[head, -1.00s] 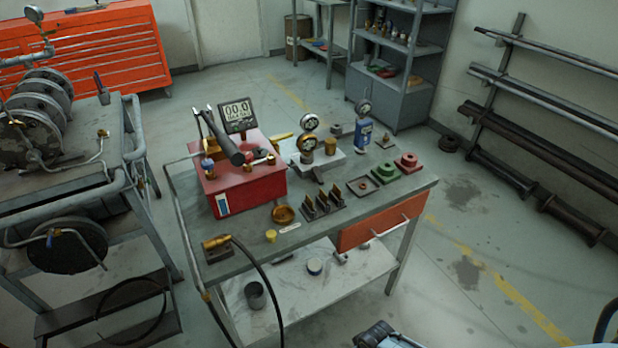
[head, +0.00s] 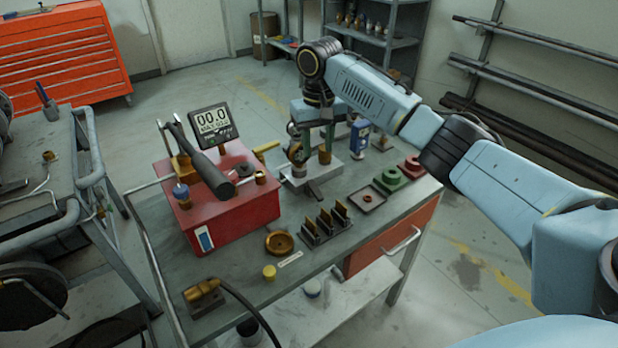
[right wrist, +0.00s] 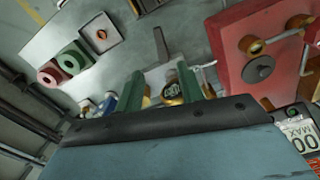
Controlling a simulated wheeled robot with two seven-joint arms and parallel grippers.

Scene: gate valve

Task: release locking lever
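My right gripper (head: 312,143) hangs fingers-down over the grey fixture block (head: 336,169) at the back of the bench. A dark lever-like bar (head: 314,188) projects from the front of the fixture, apart from the fingers. It seems to show also in the right wrist view (right wrist: 161,44). My gripper and arm hide much of the fixture's upper part. My left gripper is in no view.
A red box (head: 232,209) with a digital display (head: 213,123) and a long dark handle stands left of the fixture. A slotted rack (head: 326,226), brass dish (head: 279,243), square tray (head: 367,199), and green and red blocks (head: 390,179) lie in front and right.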

